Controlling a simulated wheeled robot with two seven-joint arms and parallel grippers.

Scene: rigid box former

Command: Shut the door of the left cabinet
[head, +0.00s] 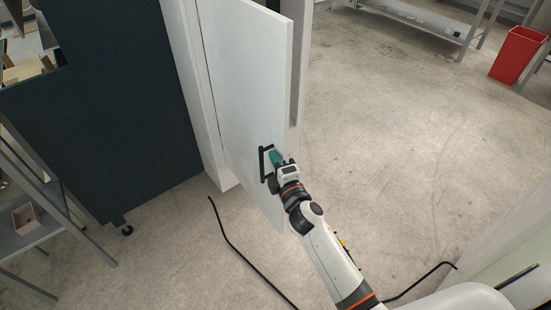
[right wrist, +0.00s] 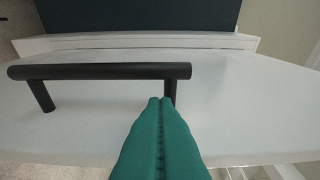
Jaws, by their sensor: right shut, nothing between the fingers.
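The white door (head: 245,85) of the cabinet stands open in the head view, with its far side behind it next to a white cabinet side (head: 190,80). A black bar handle (head: 264,165) is fixed on the door near its free edge. My right gripper (head: 276,158) is beside the handle, its teal fingers shut and empty. In the right wrist view the shut fingers (right wrist: 160,115) point at the door face (right wrist: 235,100), close to the right post of the black handle (right wrist: 100,71). Whether they touch the handle or door I cannot tell. My left gripper is not in view.
A dark cabinet or wall (head: 110,100) stands at the left, with a grey shelf rack (head: 25,240) in front. A red bin (head: 518,54) and a metal table (head: 430,20) are at the back right. Black cables lie on the floor. The concrete floor (head: 400,130) at right is open.

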